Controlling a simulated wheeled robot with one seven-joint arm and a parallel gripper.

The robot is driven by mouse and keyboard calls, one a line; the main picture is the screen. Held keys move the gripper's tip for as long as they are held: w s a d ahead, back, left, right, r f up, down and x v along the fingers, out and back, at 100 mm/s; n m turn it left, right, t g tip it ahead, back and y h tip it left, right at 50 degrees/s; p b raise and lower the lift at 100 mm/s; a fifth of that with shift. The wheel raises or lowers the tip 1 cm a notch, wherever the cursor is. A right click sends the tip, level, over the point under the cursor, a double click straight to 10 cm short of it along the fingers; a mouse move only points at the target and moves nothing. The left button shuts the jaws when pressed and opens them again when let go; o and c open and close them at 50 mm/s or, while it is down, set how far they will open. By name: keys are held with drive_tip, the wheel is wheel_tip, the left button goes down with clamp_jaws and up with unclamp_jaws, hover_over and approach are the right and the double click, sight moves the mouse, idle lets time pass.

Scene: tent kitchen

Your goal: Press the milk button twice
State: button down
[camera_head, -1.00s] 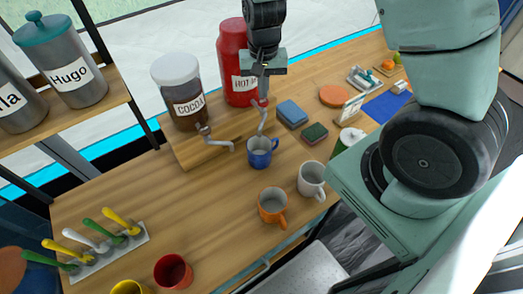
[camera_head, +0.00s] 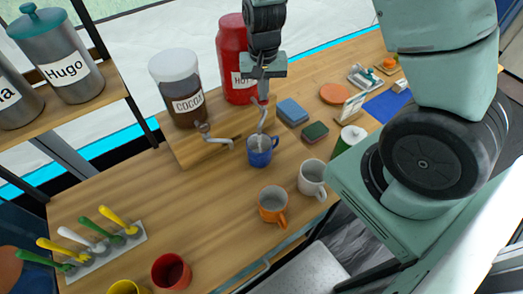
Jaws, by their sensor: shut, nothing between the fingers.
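A red container (camera_head: 231,50) with a white label starting with H, partly hidden, stands at the back of a wooden stand. A metal spout (camera_head: 261,122) below it points down at a blue mug (camera_head: 260,157). A cocoa container (camera_head: 184,97) with a white lid stands to its left, with its own spout (camera_head: 214,136). My gripper (camera_head: 264,97) is shut and empty, pointing down in front of the red container, just above its spout. No milk button is clearly visible; my fingers cover that spot, and I cannot tell whether they touch anything.
A white mug (camera_head: 312,180) and an orange mug (camera_head: 271,206) stand in front of the blue mug. Blue (camera_head: 292,112) and green (camera_head: 315,133) blocks lie to its right. A spoon rack (camera_head: 103,252) is at front left; the counter's left middle is clear.

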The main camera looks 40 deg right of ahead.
drive_tip(key=shift+f+b, duration=0.3)
drive_tip(key=shift+f, duration=0.25)
drive_tip(key=shift+r, duration=0.15)
drive_tip(key=shift+r+p, duration=1.35)
drive_tip(key=shift+r, duration=0.1)
wheel_tip(320, 180, up, 6)
drive_tip(key=p, duration=0.5)
